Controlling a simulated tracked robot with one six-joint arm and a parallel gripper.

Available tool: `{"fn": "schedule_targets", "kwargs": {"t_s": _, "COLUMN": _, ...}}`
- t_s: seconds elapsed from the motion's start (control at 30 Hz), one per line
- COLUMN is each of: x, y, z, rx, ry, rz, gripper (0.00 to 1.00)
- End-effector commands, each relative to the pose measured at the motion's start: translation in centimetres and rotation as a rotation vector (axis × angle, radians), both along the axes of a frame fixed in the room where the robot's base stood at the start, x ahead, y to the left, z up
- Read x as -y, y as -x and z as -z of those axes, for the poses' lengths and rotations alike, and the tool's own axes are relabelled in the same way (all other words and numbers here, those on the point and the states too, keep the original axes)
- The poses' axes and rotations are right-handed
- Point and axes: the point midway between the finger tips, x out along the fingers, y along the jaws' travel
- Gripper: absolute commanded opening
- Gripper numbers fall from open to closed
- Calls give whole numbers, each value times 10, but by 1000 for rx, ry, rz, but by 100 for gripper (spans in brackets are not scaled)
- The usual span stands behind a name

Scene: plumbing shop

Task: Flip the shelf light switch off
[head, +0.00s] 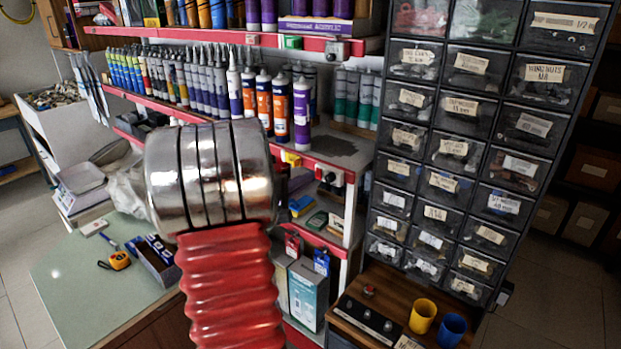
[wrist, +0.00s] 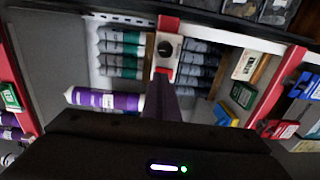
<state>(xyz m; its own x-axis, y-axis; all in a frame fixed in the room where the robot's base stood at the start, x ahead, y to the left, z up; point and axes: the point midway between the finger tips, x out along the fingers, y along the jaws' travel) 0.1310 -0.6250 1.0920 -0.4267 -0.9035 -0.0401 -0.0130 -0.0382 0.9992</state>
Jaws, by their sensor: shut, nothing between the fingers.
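A small pale switch box with a dark round control (head: 333,176) sits on the red front edge of the middle shelf, at its right end. It also shows near the top middle of the wrist view (wrist: 168,49). I cannot tell its on or off position. My gripper (wrist: 163,84) is shut and empty. In the wrist view its dark fingers point at the red edge and end just below the switch box. I cannot tell whether they touch it. In the head view the gripper is hidden behind my arm.
A similar grey box (head: 336,48) is on the upper shelf edge. Purple tubes (head: 301,112) and green cartridges (head: 361,98) stand on the middle shelf. A drawer cabinet (head: 455,145) stands at right. Yellow (head: 422,316) and blue (head: 452,330) cups stand below.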

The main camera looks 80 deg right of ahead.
Motion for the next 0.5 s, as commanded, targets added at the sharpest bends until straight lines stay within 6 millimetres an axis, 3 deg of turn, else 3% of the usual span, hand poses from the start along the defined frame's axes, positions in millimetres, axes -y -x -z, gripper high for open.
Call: {"fn": "schedule_targets", "kwargs": {"t_s": 0.5, "x": -80, "y": -37, "z": -6, "rx": -2, "ry": -1, "rz": -4, "gripper": 0}}
